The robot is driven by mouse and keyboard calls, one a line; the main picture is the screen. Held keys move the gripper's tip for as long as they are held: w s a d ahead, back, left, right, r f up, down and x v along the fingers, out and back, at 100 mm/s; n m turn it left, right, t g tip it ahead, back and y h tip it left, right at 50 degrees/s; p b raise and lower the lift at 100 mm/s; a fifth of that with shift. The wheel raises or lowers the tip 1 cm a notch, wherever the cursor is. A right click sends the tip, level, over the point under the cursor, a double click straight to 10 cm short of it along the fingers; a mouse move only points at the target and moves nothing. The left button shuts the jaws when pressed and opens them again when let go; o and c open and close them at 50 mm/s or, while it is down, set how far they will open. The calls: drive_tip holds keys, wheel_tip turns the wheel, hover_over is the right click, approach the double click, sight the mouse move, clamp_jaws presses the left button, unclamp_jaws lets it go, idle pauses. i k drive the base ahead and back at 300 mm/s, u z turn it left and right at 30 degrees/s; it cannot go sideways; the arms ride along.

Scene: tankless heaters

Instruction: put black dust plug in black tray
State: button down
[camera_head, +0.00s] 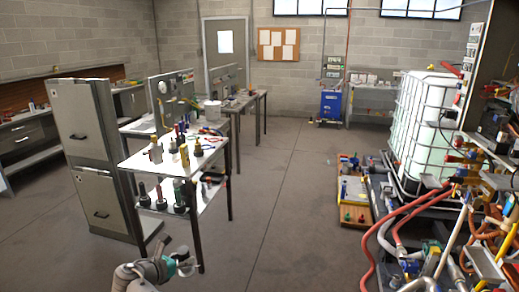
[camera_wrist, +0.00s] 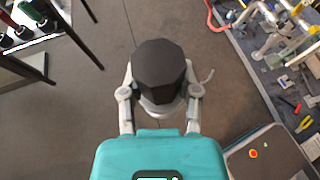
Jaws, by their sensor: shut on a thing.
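The black dust plug (camera_wrist: 158,66) is a dark faceted cylinder in the wrist view, held between the fingers of my gripper (camera_wrist: 160,98). The fingers press on its two sides, and its flat end faces the camera. In the head view my gripper (camera_head: 185,266) is low at the bottom, in front of the shelved workbench and above the floor. The plug cannot be made out clearly there. I cannot identify a black tray with certainty in either view.
A white-topped workbench (camera_head: 136,166) with tools and bottles stands just behind my gripper. A grey cabinet (camera_head: 82,150) is to its left. Hoses and fittings crowd the right, near a white tank (camera_head: 418,125). The middle floor (camera_head: 285,200) is clear.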

sight(212, 178)
drive_tip(key=i, duration=3.5)
drive_tip(key=u, duration=0.4)
